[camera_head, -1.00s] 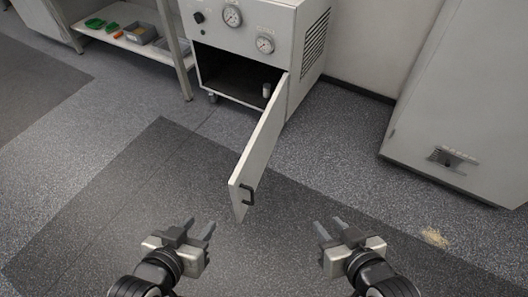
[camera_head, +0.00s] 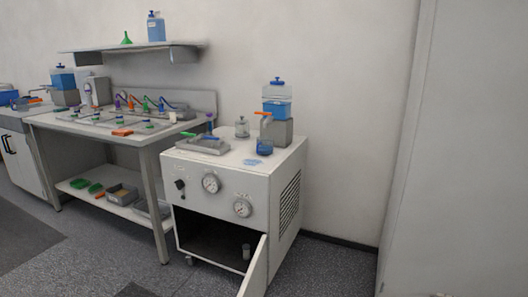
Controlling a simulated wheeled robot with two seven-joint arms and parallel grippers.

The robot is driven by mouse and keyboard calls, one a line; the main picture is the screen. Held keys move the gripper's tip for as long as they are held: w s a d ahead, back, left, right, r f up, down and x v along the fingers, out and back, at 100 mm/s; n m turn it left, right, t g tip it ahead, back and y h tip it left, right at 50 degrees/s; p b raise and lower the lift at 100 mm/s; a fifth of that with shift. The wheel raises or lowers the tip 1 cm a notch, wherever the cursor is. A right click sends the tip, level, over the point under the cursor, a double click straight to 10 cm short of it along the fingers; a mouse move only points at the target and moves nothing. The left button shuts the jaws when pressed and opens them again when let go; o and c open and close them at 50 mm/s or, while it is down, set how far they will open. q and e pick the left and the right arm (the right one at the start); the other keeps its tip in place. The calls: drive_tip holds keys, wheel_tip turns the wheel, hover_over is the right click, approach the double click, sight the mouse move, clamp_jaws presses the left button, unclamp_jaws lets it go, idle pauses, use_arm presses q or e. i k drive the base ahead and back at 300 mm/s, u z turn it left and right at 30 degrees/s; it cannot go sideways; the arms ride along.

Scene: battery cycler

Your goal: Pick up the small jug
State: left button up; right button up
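Several blue-capped jugs are in view, and I cannot tell for sure which one the task calls small. A blue jug (camera_head: 156,27) stands upright on the wall shelf. A larger clear jug with blue liquid (camera_head: 277,101) sits on a grey block on top of the gauge cabinet. Another blue-capped jug (camera_head: 62,78) stands at the far left. Neither of my grippers is in this view.
A workbench (camera_head: 130,137) stands left, a tall pale cabinet (camera_head: 460,150) right.

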sight(265, 143)
drive_tip(key=z, duration=1.05)
drive_tip(key=i, duration=2.35)
drive_tip(key=u, duration=1.95)
drive_tip(key=i, duration=0.5)
drive_tip(key=u, duration=0.95)
